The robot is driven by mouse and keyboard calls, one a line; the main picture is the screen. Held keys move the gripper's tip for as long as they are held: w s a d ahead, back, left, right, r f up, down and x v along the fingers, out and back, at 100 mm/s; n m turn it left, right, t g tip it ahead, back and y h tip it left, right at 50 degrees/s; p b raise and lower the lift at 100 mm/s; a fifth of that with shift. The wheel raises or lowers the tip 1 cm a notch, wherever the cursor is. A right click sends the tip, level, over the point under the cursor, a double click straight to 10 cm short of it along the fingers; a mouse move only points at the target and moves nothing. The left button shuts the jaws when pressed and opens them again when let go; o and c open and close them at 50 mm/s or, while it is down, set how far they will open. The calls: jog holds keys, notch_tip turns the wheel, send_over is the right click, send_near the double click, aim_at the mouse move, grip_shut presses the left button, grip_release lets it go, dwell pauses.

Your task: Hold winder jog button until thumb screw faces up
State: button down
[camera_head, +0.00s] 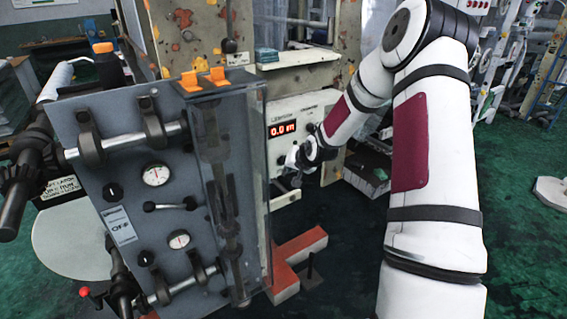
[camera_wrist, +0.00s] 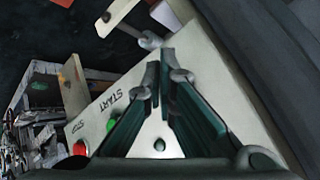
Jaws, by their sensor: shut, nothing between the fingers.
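My gripper (camera_head: 293,172) is at the white control panel (camera_head: 302,112) in the head view. In the wrist view its two dark green fingers (camera_wrist: 158,68) are shut with nothing between them, tips over the panel's (camera_wrist: 100,105) far part. I cannot tell whether the tips touch it. A green button (camera_wrist: 112,124) sits by the word START, and a red button (camera_wrist: 80,148) by the other label. A small round indicator or button (camera_wrist: 159,145) shows between the fingers. A grey rod with a rounded end (camera_wrist: 150,41) lies beyond the tips. I cannot identify the jog button or thumb screw.
The panel's red display (camera_head: 282,129) reads 0.0 m. A grey machine plate (camera_head: 130,185) with gauges and rollers stands left of the arm, with a clear cover (camera_head: 228,170) on its right side. A red-orange floor base (camera_head: 298,258) lies below the panel.

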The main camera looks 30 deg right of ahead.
jog(key=shift+w, duration=0.4)
jog(key=shift+w, duration=0.5)
dwell(1.6)
dwell(2.2)
jog(key=shift+s+p, duration=0.45)
jog(key=shift+s, duration=0.5)
jog(key=shift+s, duration=0.1)
jog(key=shift+s+d+p, duration=0.1)
jog(key=shift+s+p, duration=1.5)
jog(key=shift+s, duration=0.8)
